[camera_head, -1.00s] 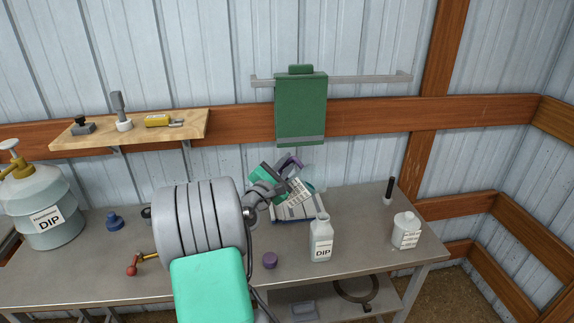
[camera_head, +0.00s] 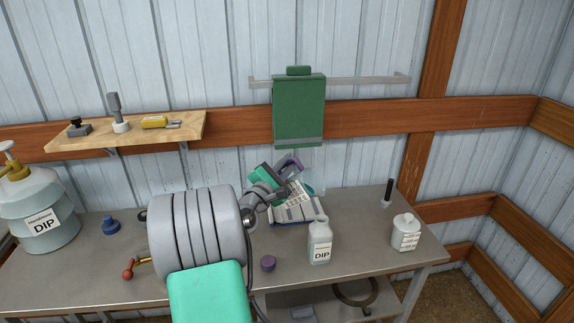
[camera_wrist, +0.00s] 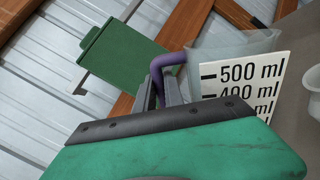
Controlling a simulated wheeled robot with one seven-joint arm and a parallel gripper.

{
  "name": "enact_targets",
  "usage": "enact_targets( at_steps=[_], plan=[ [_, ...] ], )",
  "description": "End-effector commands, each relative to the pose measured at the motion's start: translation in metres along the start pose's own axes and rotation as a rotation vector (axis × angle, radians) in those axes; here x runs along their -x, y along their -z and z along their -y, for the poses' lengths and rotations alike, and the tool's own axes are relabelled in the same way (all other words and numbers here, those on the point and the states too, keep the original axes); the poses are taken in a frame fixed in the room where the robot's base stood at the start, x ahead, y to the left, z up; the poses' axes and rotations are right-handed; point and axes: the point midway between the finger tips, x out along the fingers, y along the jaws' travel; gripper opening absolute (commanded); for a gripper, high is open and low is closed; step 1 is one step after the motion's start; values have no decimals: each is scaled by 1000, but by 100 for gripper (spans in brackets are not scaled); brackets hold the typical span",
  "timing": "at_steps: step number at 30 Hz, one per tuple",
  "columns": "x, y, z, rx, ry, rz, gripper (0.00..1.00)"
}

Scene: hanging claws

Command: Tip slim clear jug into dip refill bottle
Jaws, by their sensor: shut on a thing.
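The slim clear jug (camera_wrist: 235,45) has a purple handle (camera_wrist: 170,62) and a white scale label reading 500 ml and 400 ml. The dip refill bottle (camera_head: 320,241), white with a DIP label and an open-looking narrow neck, stands upright on the bench, right of and in front of the jug. The two are apart. How much liquid the jug holds cannot be told.
A purple cap (camera_head: 268,263) lies on the bench left of the bottle. A white canister (camera_head: 405,233) and a dark upright handle (camera_head: 388,191) stand to the right. A large DIP jug (camera_head: 42,215) stands far left.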

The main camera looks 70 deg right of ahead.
Motion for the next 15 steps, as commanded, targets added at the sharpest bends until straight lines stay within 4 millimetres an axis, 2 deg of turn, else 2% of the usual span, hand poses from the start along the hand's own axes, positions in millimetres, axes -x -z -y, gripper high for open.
enact_targets(
  at_steps=[15],
  plan=[
    [0, -6, 2, -79, -1, 14, 0]
  ],
)
